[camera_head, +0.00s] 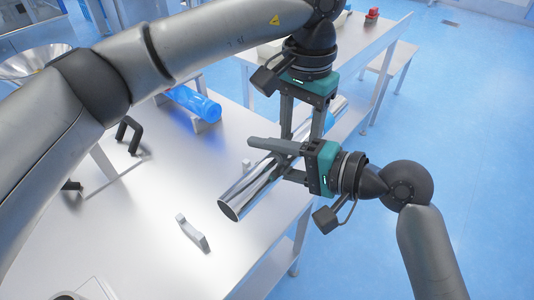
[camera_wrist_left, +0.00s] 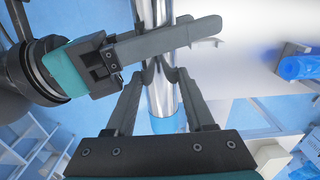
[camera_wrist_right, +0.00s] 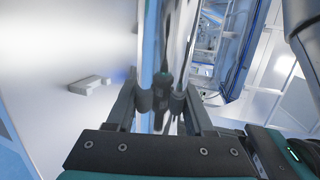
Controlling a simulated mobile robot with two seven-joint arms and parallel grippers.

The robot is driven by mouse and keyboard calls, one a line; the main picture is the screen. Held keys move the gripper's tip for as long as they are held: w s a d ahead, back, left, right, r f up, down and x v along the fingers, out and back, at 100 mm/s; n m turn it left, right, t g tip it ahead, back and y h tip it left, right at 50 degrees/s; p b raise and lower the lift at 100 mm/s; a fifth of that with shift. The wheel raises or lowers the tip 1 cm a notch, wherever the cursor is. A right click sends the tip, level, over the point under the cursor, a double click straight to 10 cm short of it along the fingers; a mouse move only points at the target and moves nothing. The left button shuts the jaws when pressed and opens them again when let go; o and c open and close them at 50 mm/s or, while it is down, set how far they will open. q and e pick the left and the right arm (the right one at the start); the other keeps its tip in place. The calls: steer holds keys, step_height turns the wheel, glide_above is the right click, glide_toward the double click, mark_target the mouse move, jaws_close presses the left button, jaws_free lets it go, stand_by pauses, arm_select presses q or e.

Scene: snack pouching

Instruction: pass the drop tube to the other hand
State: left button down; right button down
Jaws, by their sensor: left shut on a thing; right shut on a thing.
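The drop tube is a long shiny metal tube (camera_head: 248,190), held tilted over the right edge of the table in the head view. My left gripper (camera_head: 302,136) comes down from above and is shut on its farther part. My right gripper (camera_head: 272,160) comes in from the right and is shut on the tube nearer its lower-left end. In the left wrist view the tube (camera_wrist_left: 161,97) stands between the left fingers, with a right finger crossing it just above. In the right wrist view the tube (camera_wrist_right: 149,45) runs up between the right fingers. The grippers are close together.
A light metal table (camera_head: 150,215) lies below. On it are a blue cylinder (camera_head: 195,103) on a rest, a black handle (camera_head: 129,132) and a small grey bracket (camera_head: 193,233). A metal funnel (camera_head: 35,62) stands far left. Open blue floor lies right.

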arm_select(q)
steer(key=shift+c, duration=0.9)
jaws_free()
steer(key=shift+r, duration=0.1)
